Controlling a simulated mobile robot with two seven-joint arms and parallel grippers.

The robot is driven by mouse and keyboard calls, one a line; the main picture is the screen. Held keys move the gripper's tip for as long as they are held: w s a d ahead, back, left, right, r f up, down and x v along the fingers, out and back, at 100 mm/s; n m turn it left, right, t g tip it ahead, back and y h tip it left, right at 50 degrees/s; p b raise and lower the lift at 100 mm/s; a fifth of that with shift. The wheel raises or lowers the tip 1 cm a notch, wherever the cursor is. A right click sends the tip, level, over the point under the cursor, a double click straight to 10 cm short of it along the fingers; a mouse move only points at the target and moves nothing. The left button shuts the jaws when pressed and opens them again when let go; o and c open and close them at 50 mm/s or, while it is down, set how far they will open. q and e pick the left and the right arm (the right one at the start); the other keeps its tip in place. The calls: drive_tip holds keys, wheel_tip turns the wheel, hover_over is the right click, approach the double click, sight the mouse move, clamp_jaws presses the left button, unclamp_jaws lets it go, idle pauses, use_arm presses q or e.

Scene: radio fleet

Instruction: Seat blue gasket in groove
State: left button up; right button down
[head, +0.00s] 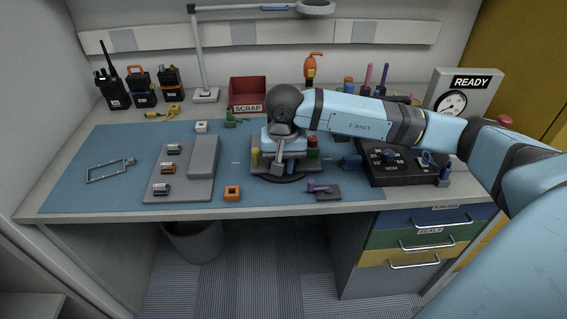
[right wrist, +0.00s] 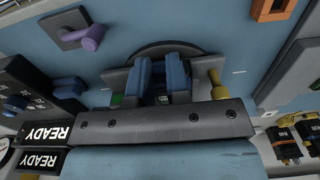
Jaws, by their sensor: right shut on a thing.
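My right gripper (head: 280,163) points down over a round black fixture (head: 278,178) at the middle of the blue mat. In the right wrist view its fingers (right wrist: 161,85) are close together, with the fixture (right wrist: 168,47) behind them. The thing between the fingers is small and dark blue, apparently the blue gasket; its outline is mostly hidden. The groove is hidden beneath the gripper, and I cannot tell whether the gasket touches it. My left gripper is not in view.
A black panel with knobs (head: 400,172) stands close to the right of the fixture. A grey block (head: 203,156) on a plate lies to the left. A purple-handled part (head: 318,187) lies in front. A red scrap bin (head: 247,90) stands behind.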

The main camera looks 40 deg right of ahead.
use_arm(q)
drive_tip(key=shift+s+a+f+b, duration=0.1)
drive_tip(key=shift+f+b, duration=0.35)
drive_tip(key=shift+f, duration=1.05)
use_arm(e)
drive_tip(key=shift+f, duration=0.65)
drive_tip(key=c, duration=1)
unclamp_jaws()
drive_tip(key=shift+c, duration=0.2)
use_arm(q)
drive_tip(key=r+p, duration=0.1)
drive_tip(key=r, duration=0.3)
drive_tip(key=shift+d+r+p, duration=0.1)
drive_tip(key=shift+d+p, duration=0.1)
drive_tip(key=shift+p, duration=0.1)
use_arm(e)
wheel_tip(320, 180, up, 14)
drive_tip(key=shift+r, duration=0.15)
